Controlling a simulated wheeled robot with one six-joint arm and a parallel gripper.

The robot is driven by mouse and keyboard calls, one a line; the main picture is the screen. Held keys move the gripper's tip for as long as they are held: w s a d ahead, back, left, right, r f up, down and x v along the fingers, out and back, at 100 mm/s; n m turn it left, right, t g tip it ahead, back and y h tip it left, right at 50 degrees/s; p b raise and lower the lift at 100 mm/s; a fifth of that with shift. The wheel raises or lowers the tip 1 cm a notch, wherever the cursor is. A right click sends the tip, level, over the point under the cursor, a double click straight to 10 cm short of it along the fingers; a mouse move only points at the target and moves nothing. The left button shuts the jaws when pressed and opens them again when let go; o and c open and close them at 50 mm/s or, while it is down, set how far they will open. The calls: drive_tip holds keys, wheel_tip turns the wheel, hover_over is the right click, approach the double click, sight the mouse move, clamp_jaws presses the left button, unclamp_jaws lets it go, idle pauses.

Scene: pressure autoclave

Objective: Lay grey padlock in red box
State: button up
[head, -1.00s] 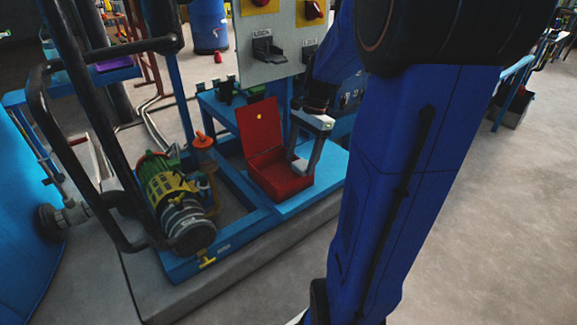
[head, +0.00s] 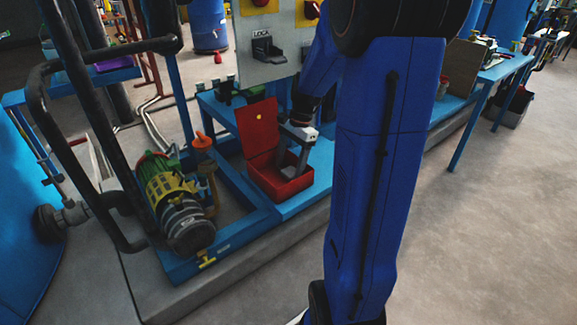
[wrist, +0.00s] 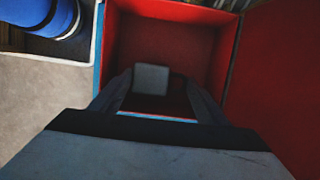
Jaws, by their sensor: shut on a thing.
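The red box (head: 284,192) stands open on a blue frame, its lid (head: 258,126) raised at the back. In the wrist view I look down into the red box (wrist: 165,40), with the lid (wrist: 275,80) at the right. My gripper (head: 290,165) reaches down into the box opening, its fingertips partly hidden by the front wall. In the wrist view my gripper (wrist: 151,88) is shut on a small grey block-like thing, the grey padlock (wrist: 151,79), held within the box outline. Whether it touches the floor I cannot tell. The padlock is not discernible in the head view.
A green and yellow motor pump (head: 175,195) sits left of the box on the blue frame. A panel with a lockout holder (head: 265,50) stands behind. Black pipes (head: 85,130) rise at the left. Open floor (head: 480,230) lies at the right.

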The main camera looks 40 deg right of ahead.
drive_tip(key=shift+w+f, duration=0.2)
drive_tip(key=shift+f, duration=0.1)
drive_tip(key=shift+f, duration=0.1)
drive_tip(key=o, duration=1.1)
drive_tip(key=v, duration=1.2)
drive_tip(key=s+a+r+n+t+h, duration=0.2)
drive_tip(key=s+a+r+n, duration=0.1)
drive_tip(key=s+a+n, duration=0.8)
drive_tip(key=s+a+f+n+t, duration=0.1)
drive_tip(key=s+a+n, duration=0.1)
drive_tip(key=s+a, duration=0.1)
drive_tip(key=s+a+f+n+t, duration=0.1)
drive_tip(key=s+a+n, duration=0.1)
drive_tip(key=s, duration=0.1)
drive_tip(key=s+a+n+t+h, duration=0.1)
drive_tip(key=s+a+n, duration=0.1)
drive_tip(key=s+a, duration=0.1)
drive_tip(key=shift+s+a+f+n, duration=0.3)
drive_tip(key=shift+s+f, duration=0.1)
drive_tip(key=shift+s, duration=0.2)
